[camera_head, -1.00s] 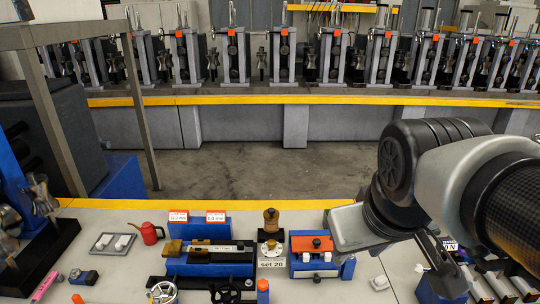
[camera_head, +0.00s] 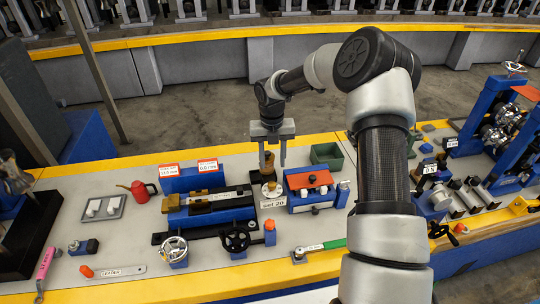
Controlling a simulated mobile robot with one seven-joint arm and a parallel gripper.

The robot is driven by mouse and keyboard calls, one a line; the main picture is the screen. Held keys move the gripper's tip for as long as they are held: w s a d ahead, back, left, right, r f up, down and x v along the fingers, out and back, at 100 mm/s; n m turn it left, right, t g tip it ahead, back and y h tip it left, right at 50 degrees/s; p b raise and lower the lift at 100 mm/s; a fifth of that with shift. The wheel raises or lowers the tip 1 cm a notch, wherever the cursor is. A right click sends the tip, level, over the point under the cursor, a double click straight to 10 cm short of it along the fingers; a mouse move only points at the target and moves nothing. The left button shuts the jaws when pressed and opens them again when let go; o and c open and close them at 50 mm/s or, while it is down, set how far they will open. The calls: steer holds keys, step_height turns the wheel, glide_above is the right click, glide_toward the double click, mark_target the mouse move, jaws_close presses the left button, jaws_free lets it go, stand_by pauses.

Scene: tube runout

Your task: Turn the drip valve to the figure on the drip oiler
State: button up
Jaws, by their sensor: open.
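The drip oiler (camera_head: 267,170) is an amber and brass upright cylinder with a pale round disc (camera_head: 271,188) at its foot. A small label (camera_head: 272,204) in front of it reads "set 20". My gripper (camera_head: 269,163) points straight down over the oiler, with its two fingers apart. In this view the oiler's top shows between the fingers; I cannot tell whether either finger touches it. The drip valve is too small to make out, and so is any pointer on the disc.
Left stands a blue fixture (camera_head: 215,210) with a brass-coloured bar and two handwheels (camera_head: 174,250) in front. Right is a blue block (camera_head: 308,180) with a red top, and behind it a green bin (camera_head: 327,155). A green-handled wrench (camera_head: 320,247) lies at the front edge.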

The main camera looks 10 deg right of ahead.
mark_target(272, 183)
steer(key=shift+n, duration=0.5)
steer(key=f+b, duration=0.1)
steer(key=f, duration=0.2)
steer(key=f+b, duration=0.2)
steer(key=f, duration=0.1)
steer(key=f+b, duration=0.2)
steer(key=f, duration=0.1)
steer(key=shift+w+f, duration=0.25)
steer(key=shift+f, duration=0.1)
steer(key=shift+f, duration=0.1)
steer(key=c, duration=0.8)
steer(key=shift+b, duration=0.3)
